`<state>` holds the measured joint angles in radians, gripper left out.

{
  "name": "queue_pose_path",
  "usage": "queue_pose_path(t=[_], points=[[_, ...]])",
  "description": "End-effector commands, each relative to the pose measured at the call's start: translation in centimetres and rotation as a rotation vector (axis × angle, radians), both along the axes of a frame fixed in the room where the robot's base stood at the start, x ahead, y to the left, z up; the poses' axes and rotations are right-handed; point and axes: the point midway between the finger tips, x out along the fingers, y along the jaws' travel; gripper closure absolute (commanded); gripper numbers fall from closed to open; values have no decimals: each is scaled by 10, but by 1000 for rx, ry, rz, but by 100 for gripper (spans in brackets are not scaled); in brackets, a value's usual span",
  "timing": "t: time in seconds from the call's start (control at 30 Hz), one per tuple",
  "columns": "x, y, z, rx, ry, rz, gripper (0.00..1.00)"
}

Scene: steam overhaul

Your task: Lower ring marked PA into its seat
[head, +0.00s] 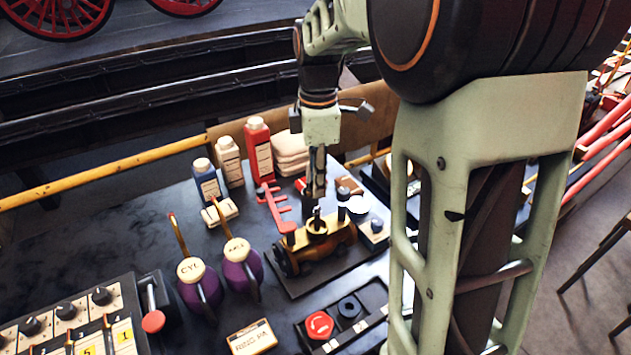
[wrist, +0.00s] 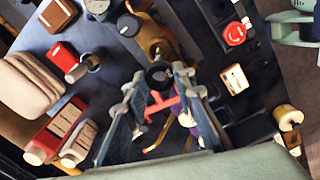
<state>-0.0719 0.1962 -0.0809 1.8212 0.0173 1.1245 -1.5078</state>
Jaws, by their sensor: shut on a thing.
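My gripper (head: 317,190) points straight down over the brass body (head: 335,243) on its dark base plate. It is shut on a small dark ring (wrist: 158,75), which shows between the fingertips in the wrist view. In the head view the ring is too small and covered to make out clearly, and no marking on it can be read. The round opening on top of the brass body (head: 317,226) lies just under the fingertips. I cannot tell whether the ring touches it. A card (head: 252,337) lettered "RING PA" lies on the bench in front.
Two purple oil cans (head: 198,283) stand left of the brass body. A red rack (head: 272,205) stands close behind it. Several bottles (head: 257,150) and folded cloths (head: 291,152) are at the back.

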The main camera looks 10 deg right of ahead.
Motion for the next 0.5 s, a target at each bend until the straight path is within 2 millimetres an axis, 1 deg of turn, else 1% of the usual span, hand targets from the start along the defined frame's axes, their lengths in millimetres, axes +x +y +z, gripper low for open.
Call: queue_pose_path(t=[0.17, 0.5], points=[[0, 0, -4, 0, 0, -1, 91], [0, 0, -29, 0, 1, 0, 91]])
